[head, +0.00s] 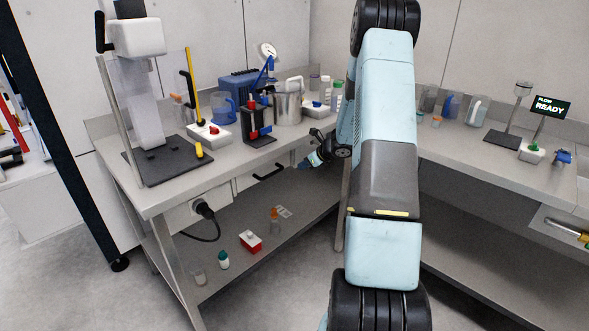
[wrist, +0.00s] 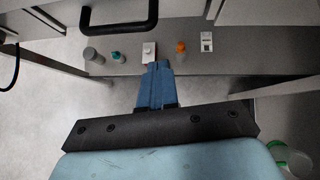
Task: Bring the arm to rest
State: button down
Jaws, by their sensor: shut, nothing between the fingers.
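My gripper (head: 307,164) shows in the head view at the front edge of the left bench (head: 160,203), partly behind my own light-blue arm. In the wrist view its blue fingers (wrist: 156,82) are together with nothing between them. The fingers point toward the lower shelf, apart from the things on it. My arm stretches forward through the middle of the head view and hides part of the bench corner.
The lower shelf (head: 228,274) bears a red-and-white box (head: 250,240), bottles and a card. A drawer handle (wrist: 118,25) is near my gripper. The right bench (head: 460,140) has free room.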

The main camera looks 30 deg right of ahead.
jog(key=v, duration=0.6)
jog(key=shift+a, duration=0.1)
jog(key=s+a+r+n+g, duration=0.2)
jog(key=s+a+r+n, duration=0.45)
jog(key=a+r, duration=0.35)
jog(key=s+a+r+n+g, duration=0.1)
jog(key=s+a+r+n, duration=0.5)
jog(key=a+r+n, duration=0.3)
jog(key=s+a+r+n+h, duration=0.1)
jog(key=s+r+n, duration=0.2)
jog(key=s+n, duration=0.2)
jog(key=s+a+r+n+h, duration=0.2)
jog(key=s+r+n, duration=0.1)
jog(key=s, duration=0.9)
jog(key=s+a+r+n+h, duration=0.1)
jog(key=s+a+r+n, duration=0.1)
jog(key=s+n, duration=0.4)
jog(key=shift+s+r+n+h, duration=0.35)
jog(key=shift+s+r, duration=0.35)
jog(key=shift+s, duration=0.7)
jog(key=shift+a, duration=0.1)
